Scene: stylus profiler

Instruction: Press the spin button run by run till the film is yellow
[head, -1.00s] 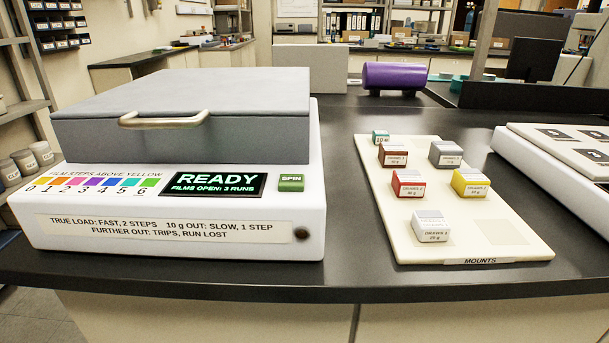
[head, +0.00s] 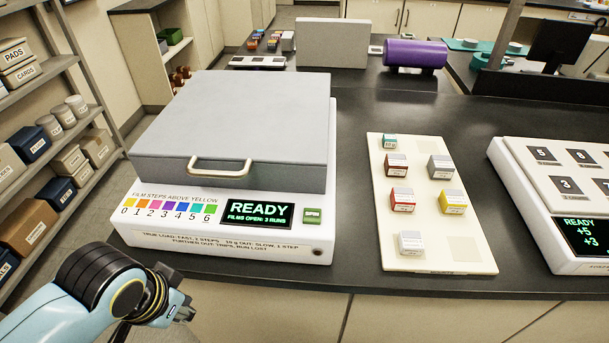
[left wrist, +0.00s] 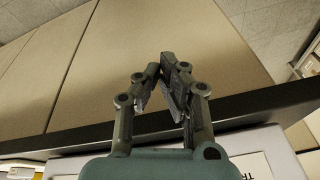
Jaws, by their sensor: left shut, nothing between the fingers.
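The spin machine (head: 130,222) is a white box with a closed grey lid (head: 232,115) and a light handle (head: 220,166). Its green SPIN button (head: 312,216) is at the right of the front panel. The display (head: 257,212) reads READY, FILMS OPEN: 3 RUNS. A colour scale (head: 169,207) runs from 0 yellow to 6 green. The film itself is not in view. My left gripper (head: 188,308) is shut and empty, low in front of the counter, left of and below the button. In the left wrist view, its fingertips (left wrist: 160,68) meet. My right gripper is not in view.
A cream mounts board (head: 440,258) with several small coloured blocks lies right of the machine. A second white device (head: 525,225) with numbered pads and a display reading READY, +5, +3 stands at the right. A purple cylinder (head: 415,53) lies behind. Dark counter is bare between machine and board.

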